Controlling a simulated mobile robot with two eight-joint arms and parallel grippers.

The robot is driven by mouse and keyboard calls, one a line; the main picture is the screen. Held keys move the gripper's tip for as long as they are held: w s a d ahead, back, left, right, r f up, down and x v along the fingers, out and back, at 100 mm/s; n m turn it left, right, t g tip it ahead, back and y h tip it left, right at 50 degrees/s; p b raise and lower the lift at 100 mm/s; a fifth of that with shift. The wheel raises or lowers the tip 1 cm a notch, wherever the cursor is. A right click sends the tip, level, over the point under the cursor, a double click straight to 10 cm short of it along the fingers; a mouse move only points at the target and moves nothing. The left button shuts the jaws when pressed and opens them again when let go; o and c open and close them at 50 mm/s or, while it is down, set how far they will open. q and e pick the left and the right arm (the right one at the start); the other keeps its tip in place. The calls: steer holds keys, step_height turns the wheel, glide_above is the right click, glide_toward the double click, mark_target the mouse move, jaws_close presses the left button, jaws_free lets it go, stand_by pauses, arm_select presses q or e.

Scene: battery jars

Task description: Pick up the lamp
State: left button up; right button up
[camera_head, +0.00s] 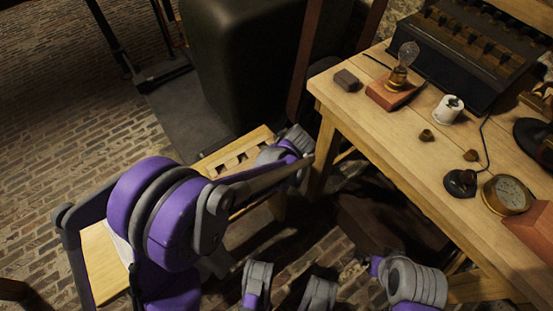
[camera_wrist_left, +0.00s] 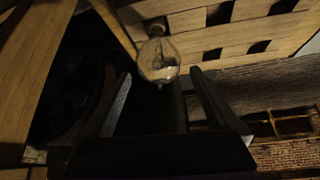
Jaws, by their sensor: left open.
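In the left wrist view a clear glass lamp bulb (camera_wrist_left: 158,62) shows in front of a slotted wooden rack (camera_wrist_left: 225,35). Its neck is at the picture's top and its rounded glass points down toward my gripper. My left gripper (camera_wrist_left: 160,74) is open, with one dark finger on each side of the bulb in the picture. Whether the glass is between the fingers in depth, I cannot tell. In the head view my purple and grey left arm covers part of the rack (camera_head: 238,153). Another clear bulb (camera_head: 402,66) stands upright on a reddish wooden base (camera_head: 393,95).
The wooden workbench (camera_head: 400,145) at right holds a black slotted box (camera_head: 462,55), a white spool (camera_head: 448,108), a round dial (camera_head: 507,195) and small parts. A dark cylinder (camera_head: 245,60) stands behind the rack.

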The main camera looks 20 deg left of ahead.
arm_select(q)
jaws_close()
stand_by(0.3)
